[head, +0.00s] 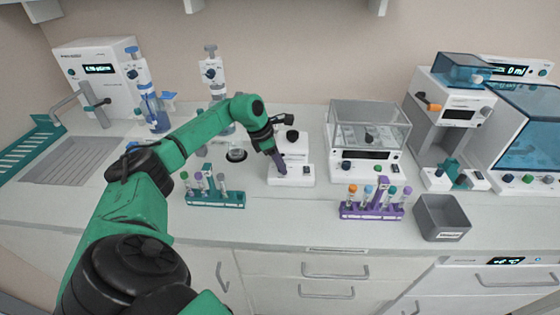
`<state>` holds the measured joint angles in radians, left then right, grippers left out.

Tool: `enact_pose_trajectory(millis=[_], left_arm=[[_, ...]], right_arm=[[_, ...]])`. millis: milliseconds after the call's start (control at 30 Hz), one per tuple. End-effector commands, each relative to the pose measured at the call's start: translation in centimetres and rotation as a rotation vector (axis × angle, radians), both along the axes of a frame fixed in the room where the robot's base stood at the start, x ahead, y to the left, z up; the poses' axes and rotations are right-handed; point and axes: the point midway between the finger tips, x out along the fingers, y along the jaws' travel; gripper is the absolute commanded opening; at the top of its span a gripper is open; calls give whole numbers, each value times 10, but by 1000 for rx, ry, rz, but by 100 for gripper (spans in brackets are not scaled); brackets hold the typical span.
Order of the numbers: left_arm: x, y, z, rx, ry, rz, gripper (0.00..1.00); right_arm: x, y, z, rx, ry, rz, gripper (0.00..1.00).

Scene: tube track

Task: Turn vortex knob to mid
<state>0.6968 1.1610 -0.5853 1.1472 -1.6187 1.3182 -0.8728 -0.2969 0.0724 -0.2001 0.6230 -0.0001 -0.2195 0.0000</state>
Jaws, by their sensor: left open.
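The vortex mixer (299,162) is a small white device with a dark round top, standing near the middle of the counter. My left arm reaches across from the lower left. My left gripper (280,168), with purple fingers, is open and points down at the left front of the mixer. Its fingers cover part of the mixer's front face, where the knob is hidden or too small to make out. I cannot tell whether the fingers touch it. My right gripper is out of the picture.
A teal tube rack (216,200) stands left of the mixer and a purple tube rack (372,211) to its right. A clear-lidded balance (367,150) stands right of the mixer. A grey bin (441,218) sits at the right front. Counter in front of the mixer is clear.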

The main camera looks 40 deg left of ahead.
Motion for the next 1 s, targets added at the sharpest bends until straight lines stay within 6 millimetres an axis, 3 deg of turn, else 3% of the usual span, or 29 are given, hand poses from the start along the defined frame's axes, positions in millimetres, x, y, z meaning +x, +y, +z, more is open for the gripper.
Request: enact_pose_trajectory(millis=[67, 200, 667, 1000], left_arm=[[0, 0, 0, 0, 0, 0, 46], [0, 0, 0, 0, 0, 0, 0], [-1, 0, 1, 2, -1, 66, 0], [-1, -1, 2, 2, -2, 310, 0]], right_arm=[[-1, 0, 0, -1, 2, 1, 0], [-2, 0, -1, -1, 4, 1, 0], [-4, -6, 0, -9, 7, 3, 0], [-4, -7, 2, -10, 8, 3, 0]])
